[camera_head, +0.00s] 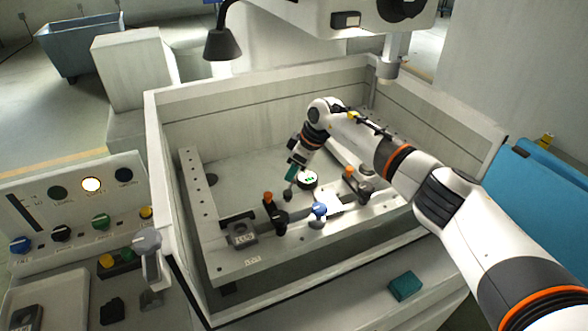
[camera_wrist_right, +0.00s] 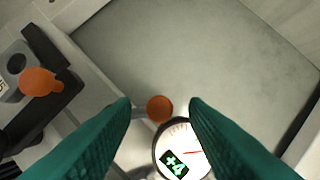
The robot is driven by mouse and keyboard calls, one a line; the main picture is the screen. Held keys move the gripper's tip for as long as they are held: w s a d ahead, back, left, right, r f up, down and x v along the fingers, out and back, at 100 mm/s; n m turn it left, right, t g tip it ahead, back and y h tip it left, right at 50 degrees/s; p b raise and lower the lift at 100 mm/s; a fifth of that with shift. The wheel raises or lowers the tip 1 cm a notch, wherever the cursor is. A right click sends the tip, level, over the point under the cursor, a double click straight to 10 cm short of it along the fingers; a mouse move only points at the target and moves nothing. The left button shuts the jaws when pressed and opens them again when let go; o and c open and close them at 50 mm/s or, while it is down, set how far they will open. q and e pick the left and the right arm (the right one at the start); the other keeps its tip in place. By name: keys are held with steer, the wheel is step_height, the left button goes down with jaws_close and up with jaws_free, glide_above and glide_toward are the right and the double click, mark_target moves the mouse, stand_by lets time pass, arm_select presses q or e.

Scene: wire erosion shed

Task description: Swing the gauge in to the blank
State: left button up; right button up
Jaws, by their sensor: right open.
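The gauge (camera_head: 308,180) is a round dial inside the machine's tank, near its middle. In the right wrist view its white face (camera_wrist_right: 178,150) shows a red needle and a green "+4" display. A small orange knob (camera_wrist_right: 160,108) sits beside the dial. My right gripper (camera_head: 291,176) is above the work area, next to the gauge. In the wrist view its two teal fingers (camera_wrist_right: 160,104) stand apart, with the orange knob showing between their tips; no grip shows. A bright plate (camera_head: 334,204), perhaps the blank, lies right of the gauge, partly hidden. My left gripper is not in view.
Clamps with orange knobs (camera_head: 267,197) and a blue knob (camera_head: 319,209) stand along the front rail. Tank walls (camera_head: 250,108) surround the work area. A lamp (camera_head: 222,44) and machine head (camera_head: 389,66) hang above. A control panel (camera_head: 85,210) is at left.

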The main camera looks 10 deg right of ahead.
mark_target(310, 183)
steer(key=b+v, duration=0.3)
steer(key=v, duration=0.8)
steer(key=shift+r, duration=0.2)
steer(key=shift+s, duration=0.1)
